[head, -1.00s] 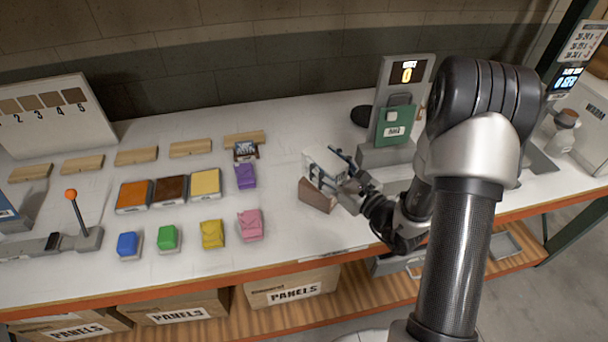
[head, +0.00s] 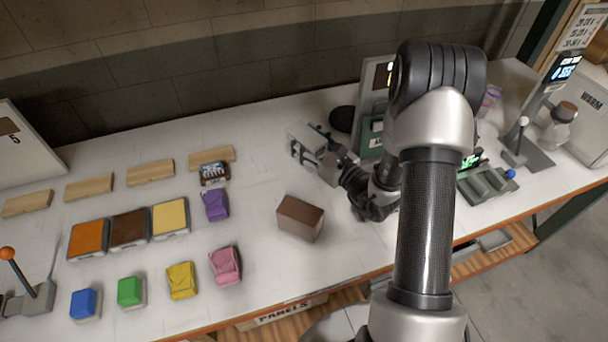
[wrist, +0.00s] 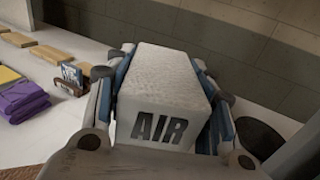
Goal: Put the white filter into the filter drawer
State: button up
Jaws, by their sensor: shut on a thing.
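The white filter (head: 303,134) is a pale block. In the wrist view the filter (wrist: 162,80) has a textured top and dark "AIR" lettering on the side facing me. My gripper (head: 309,143) is shut on it. In the wrist view the fingers of my gripper (wrist: 163,88) press on its left and right sides. The filter is held over the back part of the white table, left of the grey machine; its height above the table is hard to judge. I cannot make out which part is the filter drawer; my arm hides much of the machine.
A brown box (head: 300,218) stands in front of my gripper. The grey machine (head: 373,78) with a green panel is partly behind my arm. Coloured packs, such as a purple one (head: 215,204), and several wooden blocks lie to the left. The table between is clear.

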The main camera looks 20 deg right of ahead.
jog(key=b, duration=0.3)
send_over(306, 183)
notch_tip(306, 183, down, 11)
jog(key=shift+a+f, duration=0.1)
jog(key=shift+f, duration=0.1)
jog(key=shift+f, duration=0.1)
jog(key=o, duration=1)
jog(key=shift+o, duration=0.2)
